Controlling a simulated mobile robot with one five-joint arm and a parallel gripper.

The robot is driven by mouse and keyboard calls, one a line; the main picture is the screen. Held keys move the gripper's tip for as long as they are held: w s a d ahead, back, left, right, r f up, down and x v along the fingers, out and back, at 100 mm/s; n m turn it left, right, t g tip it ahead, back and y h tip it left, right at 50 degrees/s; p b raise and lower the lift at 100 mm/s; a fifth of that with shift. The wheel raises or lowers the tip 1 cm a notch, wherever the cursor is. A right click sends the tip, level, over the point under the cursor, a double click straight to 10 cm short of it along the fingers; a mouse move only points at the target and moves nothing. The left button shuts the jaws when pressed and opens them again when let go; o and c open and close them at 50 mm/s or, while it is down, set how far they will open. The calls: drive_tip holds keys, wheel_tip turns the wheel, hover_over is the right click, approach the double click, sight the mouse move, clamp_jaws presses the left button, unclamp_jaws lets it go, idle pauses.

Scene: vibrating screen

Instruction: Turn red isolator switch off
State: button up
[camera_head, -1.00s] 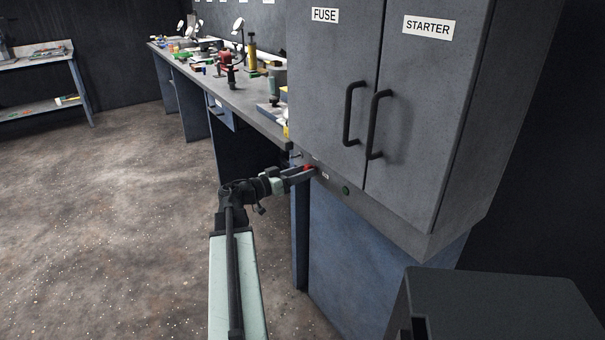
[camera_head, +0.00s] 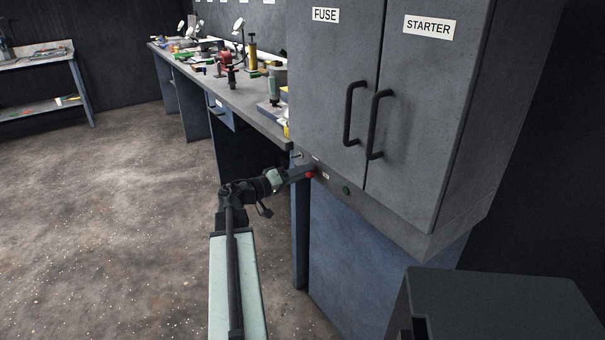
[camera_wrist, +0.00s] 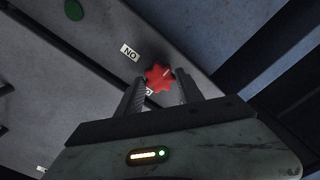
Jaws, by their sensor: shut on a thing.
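The red isolator switch (camera_head: 310,175) is a small star-shaped knob on the lower front panel of the grey cabinet. In the wrist view the red knob (camera_wrist: 158,77) sits between my fingertips, in front of the panel. My gripper (camera_head: 306,172) reaches the panel from the left and is shut on the knob. In the wrist view my gripper (camera_wrist: 160,88) has one finger on each side of it. A label reading "NO" (camera_wrist: 130,52) is beside the knob; another label is partly hidden behind a finger and the knob.
A green button (camera_head: 346,190) is right of the switch. The cabinet doors (camera_head: 335,60) with black handles are above, marked FUSE and STARTER. A cluttered workbench (camera_head: 262,122) runs off behind to the left. A dark box (camera_head: 500,300) stands at the lower right. Open floor lies left.

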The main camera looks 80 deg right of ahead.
idle(0.5)
drive_tip(key=o, duration=1.4)
drive_tip(key=shift+w, duration=0.1)
drive_tip(key=v, duration=0.7)
drive_tip(key=shift+w+a, duration=0.25)
